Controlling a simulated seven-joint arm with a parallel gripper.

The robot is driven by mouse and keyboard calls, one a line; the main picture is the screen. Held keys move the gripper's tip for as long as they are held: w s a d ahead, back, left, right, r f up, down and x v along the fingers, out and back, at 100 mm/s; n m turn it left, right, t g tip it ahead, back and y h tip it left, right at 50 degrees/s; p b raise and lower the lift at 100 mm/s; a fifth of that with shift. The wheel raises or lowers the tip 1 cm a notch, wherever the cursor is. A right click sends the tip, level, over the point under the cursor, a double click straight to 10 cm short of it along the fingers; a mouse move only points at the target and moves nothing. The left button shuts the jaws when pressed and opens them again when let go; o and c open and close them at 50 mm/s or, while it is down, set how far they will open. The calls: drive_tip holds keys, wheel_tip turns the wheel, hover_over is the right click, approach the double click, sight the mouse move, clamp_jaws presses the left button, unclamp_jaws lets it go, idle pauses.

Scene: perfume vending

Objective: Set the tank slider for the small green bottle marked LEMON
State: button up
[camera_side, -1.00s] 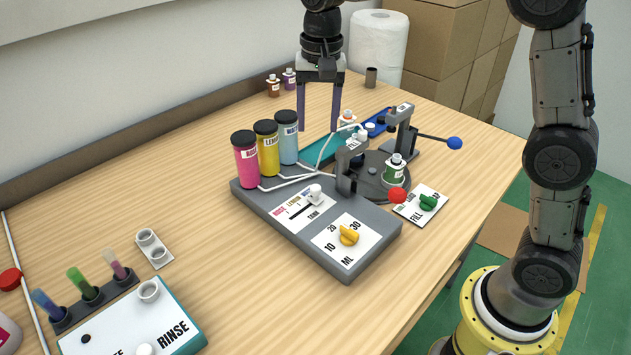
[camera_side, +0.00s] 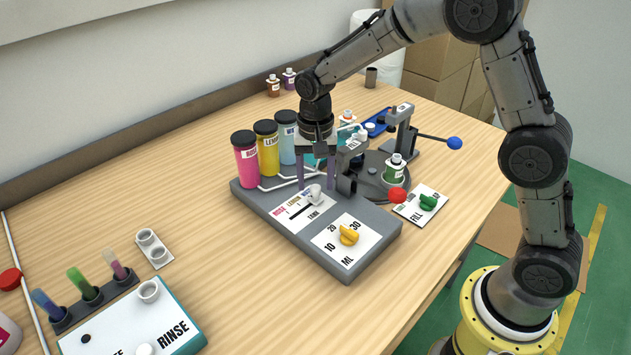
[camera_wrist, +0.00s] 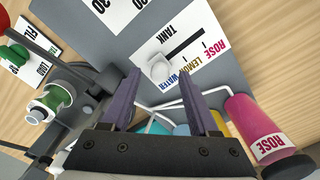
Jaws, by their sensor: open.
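The tank slider's white knob (camera_side: 314,194) is at the WATER end of its slot on the grey panel. In the wrist view the knob (camera_wrist: 158,67) shows beside the ROSE, LEMON and WATER marks, between and just beyond my fingertips. My gripper (camera_side: 316,184) is open, fingers pointing down, close over the slider; whether it touches the knob I cannot tell. The small green bottle (camera_side: 394,174) with a white cap stands on the dark round turntable (camera_side: 367,186); it also shows in the wrist view (camera_wrist: 48,103). Its label is too small to read.
Pink (camera_side: 246,160), yellow (camera_side: 267,148) and light blue (camera_side: 287,138) tanks stand behind the panel. A yellow ML dial (camera_side: 348,235) is in front of the slider. A red-ended lever (camera_side: 397,195) and green FILL dial (camera_side: 428,202) are to the right.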

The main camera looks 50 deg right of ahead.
drive_tip(key=shift+f, duration=0.5)
clamp_jaws()
idle(1.2)
